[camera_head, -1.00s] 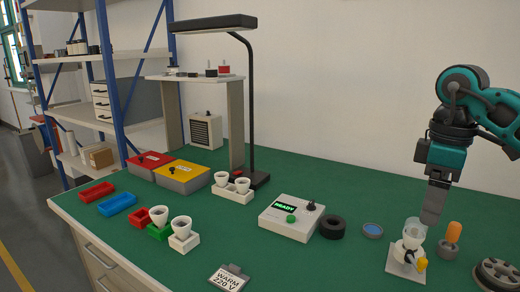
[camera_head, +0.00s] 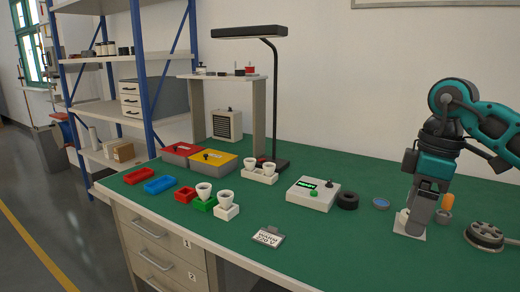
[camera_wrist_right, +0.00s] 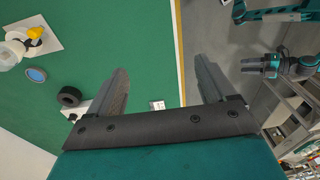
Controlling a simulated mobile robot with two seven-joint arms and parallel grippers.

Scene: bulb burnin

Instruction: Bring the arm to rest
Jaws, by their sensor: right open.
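My right arm hangs over the right part of the green bench. Its gripper (camera_head: 418,224) shows side-on in the head view, in front of a small bulb stand with a white base plate (camera_head: 409,233), hiding much of it. In the right wrist view the jaws (camera_wrist_right: 162,82) are apart with nothing between them. The stand (camera_wrist_right: 45,35) lies off to the upper left there, clear of the fingers. My left gripper (camera_wrist_right: 262,65) shows small at the right of the wrist view; its jaws are too small to judge.
Cups in holders (camera_head: 226,210), trays (camera_head: 160,185) and a lamp (camera_head: 274,95) are further left. The front bench is mostly clear.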

